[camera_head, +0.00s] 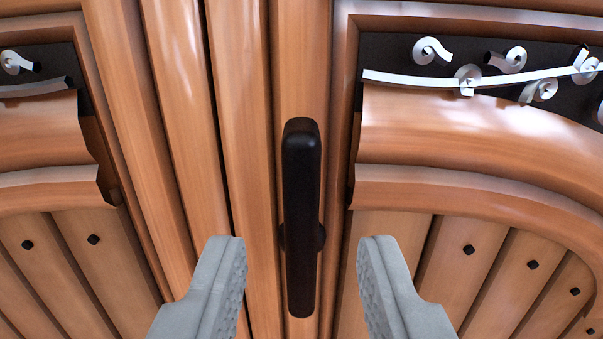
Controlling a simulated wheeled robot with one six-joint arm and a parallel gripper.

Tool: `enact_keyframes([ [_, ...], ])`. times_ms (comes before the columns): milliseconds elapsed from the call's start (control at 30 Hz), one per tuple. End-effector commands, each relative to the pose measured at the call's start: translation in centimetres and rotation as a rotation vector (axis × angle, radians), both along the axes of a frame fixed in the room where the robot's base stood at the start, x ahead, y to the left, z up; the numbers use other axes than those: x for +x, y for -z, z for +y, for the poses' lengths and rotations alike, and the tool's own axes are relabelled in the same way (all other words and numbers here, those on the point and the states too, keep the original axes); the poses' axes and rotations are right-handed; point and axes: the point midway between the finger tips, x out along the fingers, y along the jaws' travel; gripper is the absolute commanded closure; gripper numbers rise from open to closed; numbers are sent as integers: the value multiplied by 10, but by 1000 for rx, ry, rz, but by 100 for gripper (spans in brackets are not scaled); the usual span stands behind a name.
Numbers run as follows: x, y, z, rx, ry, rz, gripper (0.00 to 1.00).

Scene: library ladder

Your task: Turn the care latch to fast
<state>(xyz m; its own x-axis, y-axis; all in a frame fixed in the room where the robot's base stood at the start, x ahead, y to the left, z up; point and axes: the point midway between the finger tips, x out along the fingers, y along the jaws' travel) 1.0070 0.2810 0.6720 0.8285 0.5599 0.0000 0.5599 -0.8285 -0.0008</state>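A black elongated latch handle (301,210) stands upright in the picture, mounted on a wooden strip between two carved panels. A rounded black mount shows behind it on the right, a little below its middle. My gripper (301,252) is open, with one grey finger to the left of the handle and the other to its right. Both fingers look apart from the handle, with wood visible between. I cannot tell how near the fingers are in depth. No marking for fast is visible.
Raised wooden mouldings run alongside the handle. The right panel (470,145) and the left panel (40,135) have black inlays with silver scrollwork (468,80). Slatted wood with black studs (468,249) lies below. Nothing stands between the fingers except the handle.

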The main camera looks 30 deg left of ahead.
Motion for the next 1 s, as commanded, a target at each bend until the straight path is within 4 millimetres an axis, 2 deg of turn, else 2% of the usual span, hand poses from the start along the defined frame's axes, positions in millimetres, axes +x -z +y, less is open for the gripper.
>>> enact_keyframes([
  [233, 20, 0, 14, 0, 0, 0, 66],
  [600, 24, 0, 16, 0, 0, 0, 66],
  [767, 24, 0, 16, 0, 0, 0, 98],
  [1000, 23, 0, 16, -4, 0, -3, 100],
])
